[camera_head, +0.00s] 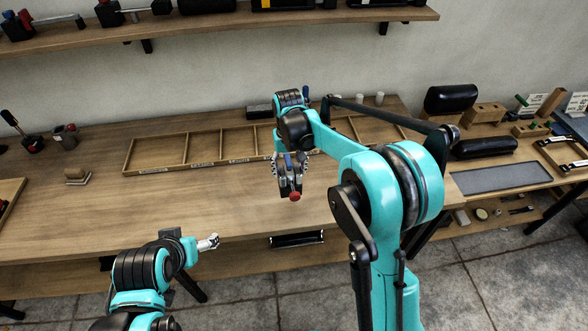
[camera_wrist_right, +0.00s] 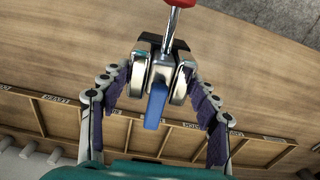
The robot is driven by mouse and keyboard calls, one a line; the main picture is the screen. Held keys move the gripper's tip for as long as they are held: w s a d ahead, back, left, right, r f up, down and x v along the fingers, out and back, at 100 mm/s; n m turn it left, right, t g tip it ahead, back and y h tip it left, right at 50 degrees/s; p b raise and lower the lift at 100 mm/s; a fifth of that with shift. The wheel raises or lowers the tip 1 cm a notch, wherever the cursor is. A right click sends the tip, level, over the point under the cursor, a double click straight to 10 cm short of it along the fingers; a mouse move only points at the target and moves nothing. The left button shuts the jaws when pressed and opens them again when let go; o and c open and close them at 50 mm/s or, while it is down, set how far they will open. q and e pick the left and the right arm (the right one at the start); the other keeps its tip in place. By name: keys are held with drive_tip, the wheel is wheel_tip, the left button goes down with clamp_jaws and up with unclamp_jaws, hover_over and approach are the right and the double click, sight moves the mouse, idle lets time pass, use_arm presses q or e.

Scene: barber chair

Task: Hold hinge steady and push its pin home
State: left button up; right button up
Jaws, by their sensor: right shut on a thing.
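My right gripper (camera_head: 289,178) hangs above the middle of the workbench. It is shut on a hinge-like metal part, which shows best in the right wrist view (camera_wrist_right: 165,68). This part has two rounded chrome cheeks, a black body behind them and a rod with a red end (camera_head: 294,197). A blue tab (camera_wrist_right: 156,105) sits between the cheeks and points back toward my wrist. I cannot tell which piece is the pin. My left gripper (camera_head: 210,242) is low, near the bench's front edge, left of and apart from the part. Its fingers are too small to read.
The wooden workbench (camera_head: 90,215) is mostly clear in front. A long divided wooden tray (camera_head: 160,154) lies along its back, partly behind my right arm. A shelf (camera_head: 200,28) hangs above. A second bench (camera_head: 505,178) with black pads stands at right.

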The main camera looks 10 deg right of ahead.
use_arm(q)
drive_tip(key=shift+f+b, duration=2.3)
drive_tip(key=shift+f, duration=0.1)
use_arm(e)
drive_tip(key=w+a+f, duration=0.5)
drive_tip(key=a+f, duration=0.3)
drive_tip(key=shift+a, duration=0.15)
use_arm(q)
drive_tip(key=shift+f+b, duration=0.4)
use_arm(e)
drive_tip(key=shift+f, duration=0.65)
drive_tip(key=shift+s, duration=0.1)
